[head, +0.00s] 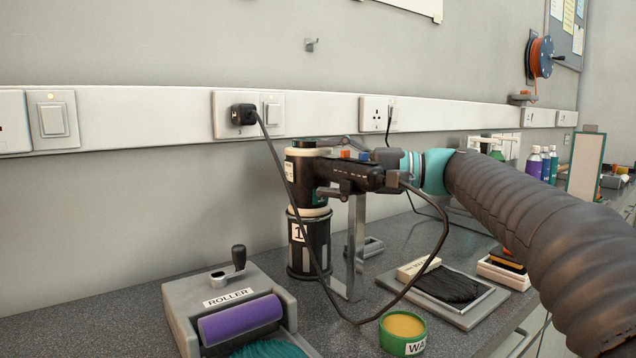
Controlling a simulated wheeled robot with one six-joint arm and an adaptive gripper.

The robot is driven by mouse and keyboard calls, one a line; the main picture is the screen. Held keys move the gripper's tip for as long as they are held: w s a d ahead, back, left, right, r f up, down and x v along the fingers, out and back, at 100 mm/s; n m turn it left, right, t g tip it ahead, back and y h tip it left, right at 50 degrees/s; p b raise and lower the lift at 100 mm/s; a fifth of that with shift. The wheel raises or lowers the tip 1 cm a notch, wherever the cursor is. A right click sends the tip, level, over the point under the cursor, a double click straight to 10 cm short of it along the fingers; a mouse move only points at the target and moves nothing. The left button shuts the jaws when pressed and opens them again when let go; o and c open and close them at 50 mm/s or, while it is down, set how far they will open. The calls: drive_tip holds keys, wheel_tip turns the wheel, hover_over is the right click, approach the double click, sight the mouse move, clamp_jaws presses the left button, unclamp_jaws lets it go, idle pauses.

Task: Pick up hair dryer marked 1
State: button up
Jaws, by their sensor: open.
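The hair dryer marked 1 (305,176) is black with pale rings. Its barrel stands upright, nose down, in a dark cup holder (317,243) with a "1" label, and its handle (352,175) points right. A dark cord runs from the handle's end, loops low over the counter and rises to a wall plug (243,114). My gripper (384,168) comes in from the right at the handle's outer end, behind a teal wrist band. It is open; its fingers are dark against the handle and partly hidden, so contact cannot be told.
A metal bracket (356,240) stands beside the holder. On the counter in front are a roller tray (185,302), a green wax tin (403,345) and a pad tray (462,316). Bottles (534,163) and a framed mirror (585,166) stand farther right. The wall is close behind.

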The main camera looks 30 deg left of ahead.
clamp_jaws()
drive_tip(key=shift+r, duration=0.1)
wheel_tip(320, 180, up, 12)
drive_tip(key=p, duration=0.3)
drive_tip(key=v, duration=1.8)
